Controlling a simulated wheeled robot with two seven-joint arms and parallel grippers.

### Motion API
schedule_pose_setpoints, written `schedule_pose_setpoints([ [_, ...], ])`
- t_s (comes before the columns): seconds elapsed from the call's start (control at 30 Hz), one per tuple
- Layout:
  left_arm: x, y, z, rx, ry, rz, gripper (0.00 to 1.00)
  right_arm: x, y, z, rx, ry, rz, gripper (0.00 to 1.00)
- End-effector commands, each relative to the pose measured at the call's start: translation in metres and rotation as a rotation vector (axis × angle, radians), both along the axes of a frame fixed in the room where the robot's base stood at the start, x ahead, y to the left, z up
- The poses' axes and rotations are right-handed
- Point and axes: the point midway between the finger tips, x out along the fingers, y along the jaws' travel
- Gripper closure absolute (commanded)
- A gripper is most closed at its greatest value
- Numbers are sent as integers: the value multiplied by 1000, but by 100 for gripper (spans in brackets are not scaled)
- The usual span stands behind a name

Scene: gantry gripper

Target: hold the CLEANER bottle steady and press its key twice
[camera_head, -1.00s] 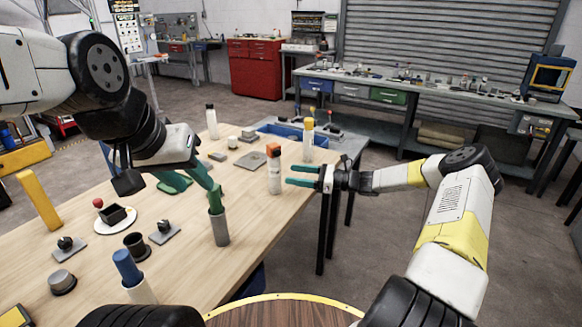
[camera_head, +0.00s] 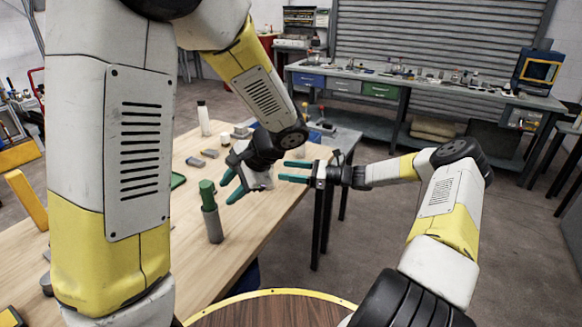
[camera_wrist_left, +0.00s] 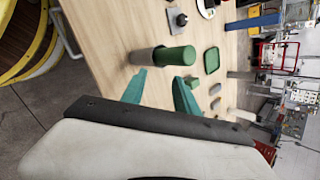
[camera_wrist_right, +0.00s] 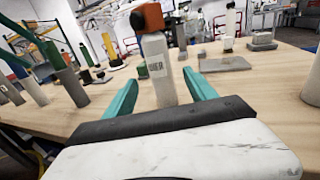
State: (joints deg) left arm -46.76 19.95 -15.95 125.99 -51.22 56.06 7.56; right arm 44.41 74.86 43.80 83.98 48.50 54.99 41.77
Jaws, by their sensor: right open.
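The CLEANER bottle (camera_wrist_right: 158,68) is pale with an orange top (camera_wrist_right: 148,18) and stands upright on the table in the right wrist view; only part of its label is readable. My right gripper (camera_head: 282,171) is open, its fingers on either side of the bottle's lower body in that view; I cannot tell whether they touch it. In the head view my left gripper (camera_head: 231,186) and forearm cover most of the bottle. My left gripper is open and empty, its fingers pointing left towards a grey cylinder with a green top (camera_head: 208,194). This cylinder also shows beyond the fingertips in the left wrist view (camera_wrist_left: 175,56).
A white bottle with a dark cap (camera_head: 203,120) stands at the far edge of the table (camera_head: 245,232). A green tray (camera_wrist_left: 211,61) and small grey blocks (camera_head: 196,161) lie beyond the green-topped cylinder. My left arm hides the table's left part in the head view.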

Motion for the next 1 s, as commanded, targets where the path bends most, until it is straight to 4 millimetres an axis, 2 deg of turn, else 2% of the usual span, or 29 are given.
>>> schedule_pose_setpoints([
  [0.1, 24, -13, -12, 173, -24, -112, 64, 0, 0, 0, 0, 0, 0, 35],
  [0.27, 57, -36, -20, 398, -86, -269, 64, 0, 0, 0, 0, 0, 0, 35],
  [0.5, 99, -95, -22, 713, -221, -527, 64, 0, 0, 0, 0, 0, 0, 35],
  [0.7, 115, -142, -20, 878, -318, -683, 64, 0, 0, 0, 0, 0, 0, 35],
  [0.83, 118, -157, -20, 926, -348, -732, 64, 0, 1, 0, 0, 0, 0, 35],
  [1.0, 119, -161, -20, 938, -357, -745, 64, 3, 13, 0, 1, 0, 2, 35],
])
